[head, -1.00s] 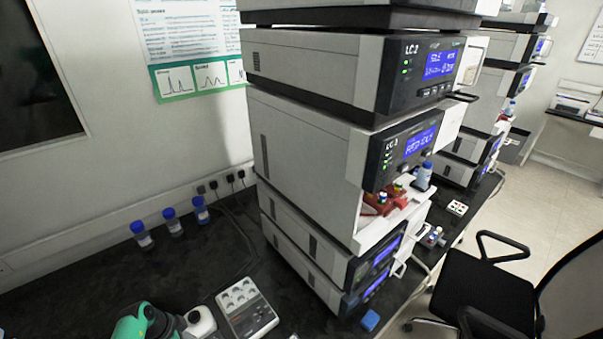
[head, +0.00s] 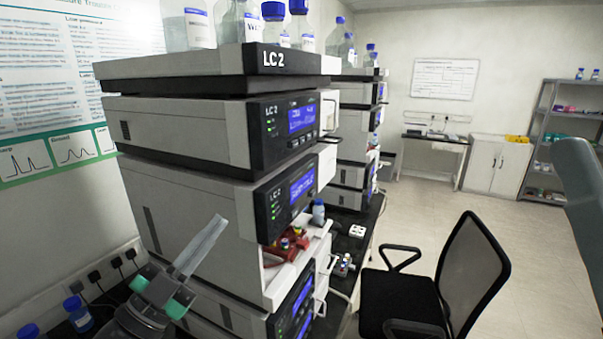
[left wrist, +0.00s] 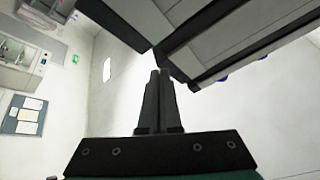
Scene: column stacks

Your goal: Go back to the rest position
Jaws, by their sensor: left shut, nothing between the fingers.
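My left gripper (head: 222,220) is in the lower left of the head view, in front of the lower part of the LC 2 stack (head: 205,215). Its pale fingers are together, point up and to the right, and hold nothing. In the left wrist view the shut dark fingers (left wrist: 159,75) point upward, with nothing between them. My right gripper is not in view.
Blue-capped bottles (head: 77,313) stand at the wall in the lower left, partly hidden. Large bottles (head: 240,25) top the stack. An open tray with red holders (head: 285,252) sticks out of it. A black chair (head: 470,270) stands right of the bench; the floor beyond is clear.

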